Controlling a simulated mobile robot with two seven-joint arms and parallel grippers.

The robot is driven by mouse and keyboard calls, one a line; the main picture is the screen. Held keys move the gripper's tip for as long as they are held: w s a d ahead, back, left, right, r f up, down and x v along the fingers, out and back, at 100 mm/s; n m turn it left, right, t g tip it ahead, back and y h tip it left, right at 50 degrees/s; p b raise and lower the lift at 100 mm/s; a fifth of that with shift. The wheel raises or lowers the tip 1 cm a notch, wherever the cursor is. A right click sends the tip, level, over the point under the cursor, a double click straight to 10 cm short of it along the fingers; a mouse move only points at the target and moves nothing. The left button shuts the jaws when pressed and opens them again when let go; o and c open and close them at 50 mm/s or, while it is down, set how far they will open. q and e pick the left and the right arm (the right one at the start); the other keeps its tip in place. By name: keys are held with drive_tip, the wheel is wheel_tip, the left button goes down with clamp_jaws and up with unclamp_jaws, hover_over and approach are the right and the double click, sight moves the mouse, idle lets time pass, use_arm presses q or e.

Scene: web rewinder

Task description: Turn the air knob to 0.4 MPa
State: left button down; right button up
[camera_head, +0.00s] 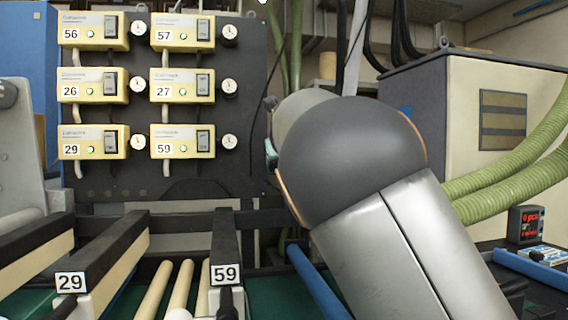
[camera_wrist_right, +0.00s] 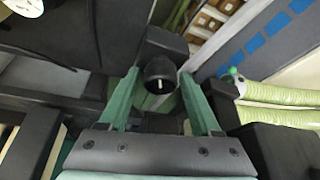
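In the right wrist view, a round black knob (camera_wrist_right: 160,70) with a short white mark on its face sits on a dark block. My right gripper (camera_wrist_right: 160,88) is open, with one green finger to each side of the knob. Gaps show between the fingers and the knob, and I cannot tell how deep the fingertips reach. In the head view my right arm hides the knob and most of that gripper. No pressure reading for this knob can be made out. My left gripper is in neither view.
A dark panel (camera_head: 110,185) at the left carries several numbered cream units (camera_head: 92,87) with small round gauges. A grey cabinet (camera_head: 470,105) and green hoses (camera_head: 520,170) stand at the right. Rollers (camera_head: 180,288) and numbered black bars (camera_head: 222,240) lie low in front.

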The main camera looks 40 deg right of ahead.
drive_tip(key=shift+o, duration=0.8)
